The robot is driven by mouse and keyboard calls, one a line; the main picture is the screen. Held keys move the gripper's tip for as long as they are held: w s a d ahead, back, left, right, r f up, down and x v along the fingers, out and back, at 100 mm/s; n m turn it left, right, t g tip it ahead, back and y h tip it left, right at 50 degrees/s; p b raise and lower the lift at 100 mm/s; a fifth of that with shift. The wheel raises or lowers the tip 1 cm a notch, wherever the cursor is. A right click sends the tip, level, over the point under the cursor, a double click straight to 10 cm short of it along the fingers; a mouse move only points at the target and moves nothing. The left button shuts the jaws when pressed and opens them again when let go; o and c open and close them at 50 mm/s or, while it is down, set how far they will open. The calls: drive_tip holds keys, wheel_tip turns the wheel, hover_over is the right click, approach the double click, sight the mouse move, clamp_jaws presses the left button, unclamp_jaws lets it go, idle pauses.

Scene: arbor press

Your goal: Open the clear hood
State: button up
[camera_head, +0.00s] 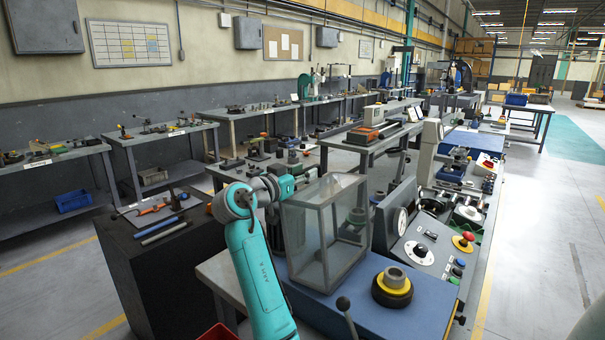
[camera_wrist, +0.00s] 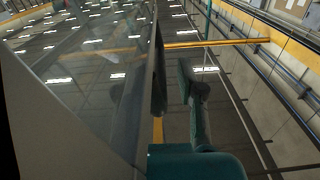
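The clear hood (camera_head: 327,235) is a box of see-through panels in a grey frame. It stands upright over the left part of a blue base (camera_head: 343,312) and looks closed. My gripper (camera_head: 301,178) is at the hood's upper left corner; its fingertips are hard to make out there. In the wrist view, a large see-through panel of the hood (camera_wrist: 75,100) fills the left side. A gap shows between the dark upright parts at my gripper (camera_wrist: 172,85). It looks open beside the panel's edge; contact cannot be told.
A black and yellow round part (camera_head: 392,287) sits on the blue base right of the hood. A control panel (camera_head: 425,248) with a dial and red knob stands at right. Workbenches with tools (camera_head: 160,135) line the back.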

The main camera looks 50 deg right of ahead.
sight(321, 189)
clamp_jaws()
drive_tip(key=s, duration=0.2)
drive_tip(key=s+r+m, duration=0.1)
drive_tip(key=s, duration=0.1)
drive_tip(key=s+r+m, duration=0.1)
drive_tip(key=shift+s+r, duration=0.25)
drive_tip(key=shift+s, duration=0.15)
unclamp_jaws()
drive_tip(key=a, duration=1.2)
drive_tip(key=shift+s, duration=0.2)
